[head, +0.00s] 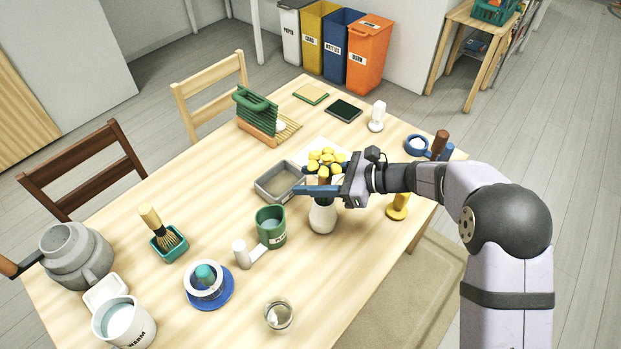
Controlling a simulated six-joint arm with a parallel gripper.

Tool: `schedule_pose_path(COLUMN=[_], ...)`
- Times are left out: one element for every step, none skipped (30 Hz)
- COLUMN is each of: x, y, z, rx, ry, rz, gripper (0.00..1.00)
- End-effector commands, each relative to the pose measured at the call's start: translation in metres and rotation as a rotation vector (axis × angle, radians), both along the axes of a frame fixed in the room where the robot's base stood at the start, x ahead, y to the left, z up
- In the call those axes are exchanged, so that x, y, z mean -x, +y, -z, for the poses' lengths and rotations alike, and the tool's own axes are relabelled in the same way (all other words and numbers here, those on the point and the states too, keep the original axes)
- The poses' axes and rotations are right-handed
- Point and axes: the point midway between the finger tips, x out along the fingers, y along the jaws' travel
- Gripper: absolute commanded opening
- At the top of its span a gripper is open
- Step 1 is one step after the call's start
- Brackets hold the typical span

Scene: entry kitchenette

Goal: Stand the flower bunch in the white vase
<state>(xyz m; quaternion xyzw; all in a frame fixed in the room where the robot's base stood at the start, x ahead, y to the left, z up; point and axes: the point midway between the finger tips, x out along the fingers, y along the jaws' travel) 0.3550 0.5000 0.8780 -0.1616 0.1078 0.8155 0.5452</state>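The finger hides the vase's mouth and the stem ends, so I cannot tell whether the stems are inside the vase. I also cannot tell whether the fingers press on the wrap.
A grey tray (262,187) and a green mug (270,243) stand close left of the vase. A yellow object (398,208) is to its right, under my arm. A white-handled item (243,256) and a glass (279,316) are nearer. The table's front right is clear.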

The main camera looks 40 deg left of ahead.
Motion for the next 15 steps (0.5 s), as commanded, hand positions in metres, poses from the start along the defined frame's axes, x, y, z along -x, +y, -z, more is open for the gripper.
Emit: schedule_pose_path(x=[0.0, 0.0, 0.0, 0.0, 0.0, 0.0, -0.001, -0.002, -0.004, -0.005, -0.006, -0.008, -0.01, -0.012, -0.015], y=[0.0, 0.0, 0.0, 0.0, 0.0, 0.0, -0.001, -0.003, -0.007, -0.01, -0.013, -0.018, -0.022, -0.026, -0.032], z=[0.0, 0.0, -0.001, -0.002, -0.003, -0.005, -0.005, -0.005, -0.006, -0.008, -0.009, -0.011, -0.012, -0.014, -0.017], rx=[0.0, 0.0, 0.0, 0.0, 0.0, 0.0, 0.0, 0.0, -0.001, -0.002, -0.002, -0.001, -0.001, -0.001, -0.001], ry=[0.0, 0.0, 0.0, 0.0, 0.0, -0.001, 0.0, -0.001, -0.001, -0.002, -0.001, -0.002, -0.001, -0.003, -0.003], rz=[0.0, 0.0, 0.0, 0.0, 0.0, 0.0, 0.001, 0.002, 0.003, 0.002, 0.001, 0.002, 0.004, 0.004, 0.003], gripper=[0.41, 0.41, 0.41, 0.41, 0.41, 0.41, 0.41, 0.41, 0.41, 0.41, 0.41, 0.41, 0.41, 0.41, 0.41])
